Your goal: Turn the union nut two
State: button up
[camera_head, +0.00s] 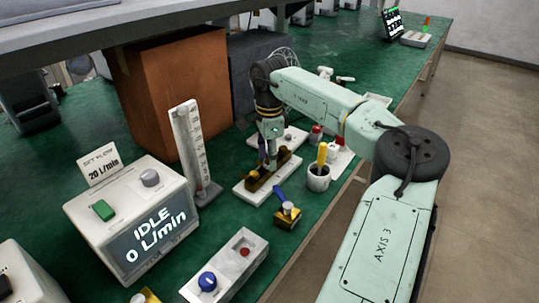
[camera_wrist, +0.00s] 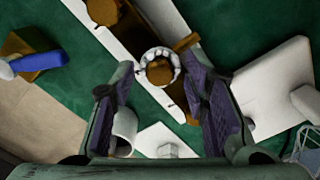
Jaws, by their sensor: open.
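My gripper (camera_wrist: 158,84) is open, its two purple-padded fingers apart, and points down over a white base plate with brass parts (camera_head: 262,183). In the wrist view a pale toothed ring (camera_wrist: 174,62) around a round brass centre lies between and just beyond the fingertips; it looks like a union nut. A second round brass part (camera_wrist: 103,10) sits further up the same white plate. I cannot tell which is nut two. No finger clearly touches the ring. In the head view my gripper (camera_head: 268,152) partly hides the brass parts.
A brass valve with a blue lever (camera_head: 287,212) stands in front of the plate. A cup with a yellow-handled tool (camera_head: 318,178) and small bottles (camera_head: 332,147) stand to the right. A control box reading IDLE, 0 L/min (camera_head: 140,225) and a flow column (camera_head: 192,150) stand left.

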jog(key=shift+c, duration=0.2)
grip_shut()
jog(key=shift+m, duration=0.5)
jog(key=m+b, duration=0.1)
jog(key=m, duration=0.4)
jog(key=shift+m, duration=0.3)
jog(key=m, duration=0.5)
jog(key=shift+b, duration=0.4)
jog(key=shift+m, duration=0.4)
jog(key=shift+o, duration=0.2)
grip_release()
